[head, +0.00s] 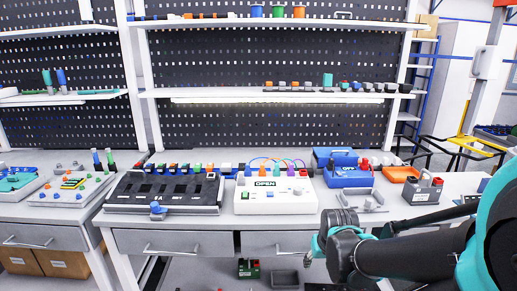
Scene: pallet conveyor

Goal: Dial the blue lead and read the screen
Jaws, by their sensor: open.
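A white box (275,205) stands on the bench in the middle of the head view. Its small screen (264,184) reads "OPEN". Coloured leads arch over its back edge, and a blue lead (254,160) seems to be at the left of them. Where each lead ends is too small to tell. Coloured knobs or plugs line the box's top, and a small green button (243,196) is on its left. My gripper (316,246) is at the lower right, in front of the bench edge and apart from the box. It is open, with nothing seen in it.
A black slotted tray (165,207) stands left of the box. A blue case (343,175) stands to its right, with an orange tray (401,173) and a grey battery-like block (422,191) beyond. Loose small parts lie near the bench's right front. Shelves (275,92) run behind.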

